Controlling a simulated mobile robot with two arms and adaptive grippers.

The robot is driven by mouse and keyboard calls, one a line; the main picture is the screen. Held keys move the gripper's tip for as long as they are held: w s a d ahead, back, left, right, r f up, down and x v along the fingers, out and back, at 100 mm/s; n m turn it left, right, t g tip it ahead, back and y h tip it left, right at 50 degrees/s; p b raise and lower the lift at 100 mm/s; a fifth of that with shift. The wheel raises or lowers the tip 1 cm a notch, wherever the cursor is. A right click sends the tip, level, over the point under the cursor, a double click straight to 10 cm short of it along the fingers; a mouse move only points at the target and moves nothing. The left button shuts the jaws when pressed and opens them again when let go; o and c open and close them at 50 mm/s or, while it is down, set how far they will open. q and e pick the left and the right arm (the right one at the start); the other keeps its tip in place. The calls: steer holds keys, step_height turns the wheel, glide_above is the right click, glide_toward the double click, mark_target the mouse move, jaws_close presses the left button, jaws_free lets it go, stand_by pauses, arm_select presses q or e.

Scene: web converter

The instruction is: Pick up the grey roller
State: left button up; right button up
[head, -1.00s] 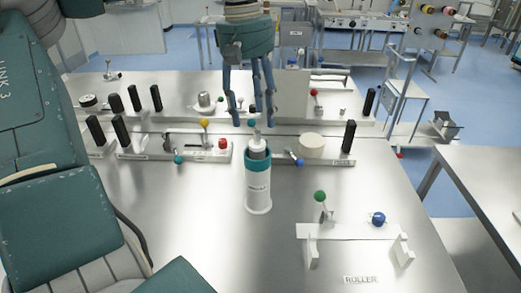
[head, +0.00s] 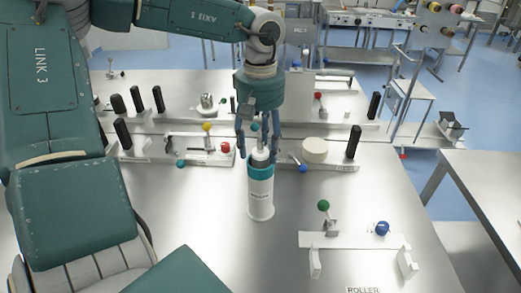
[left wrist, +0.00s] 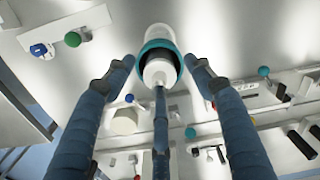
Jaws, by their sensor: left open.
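A white upright container (head: 260,198) with a teal rim stands in the middle of the steel table. A pale grey roller (head: 261,154) sticks up out of its dark mouth; its lower part is hidden inside. In the left wrist view the roller end (left wrist: 158,72) and teal rim (left wrist: 143,49) lie between my fingers. My left gripper (head: 259,157) points down over the container, open, with its fingers spread around the roller top and apart from it. It also shows in the left wrist view (left wrist: 162,74). My right gripper is not in view.
A white stand (head: 348,240) with green and blue knobs is at the front right, near a ROLLER label (head: 363,290). Behind the container are rails with black handles, a cream disc (head: 315,150) and a blue-tipped lever (head: 303,168).

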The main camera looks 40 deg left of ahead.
arm_select(q)
steer(key=shift+f, duration=0.7)
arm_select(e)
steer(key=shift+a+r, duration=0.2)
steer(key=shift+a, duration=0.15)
arm_select(q)
jaws_close()
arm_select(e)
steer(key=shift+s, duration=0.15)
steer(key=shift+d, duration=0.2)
arm_select(q)
steer(key=shift+r, duration=0.1)
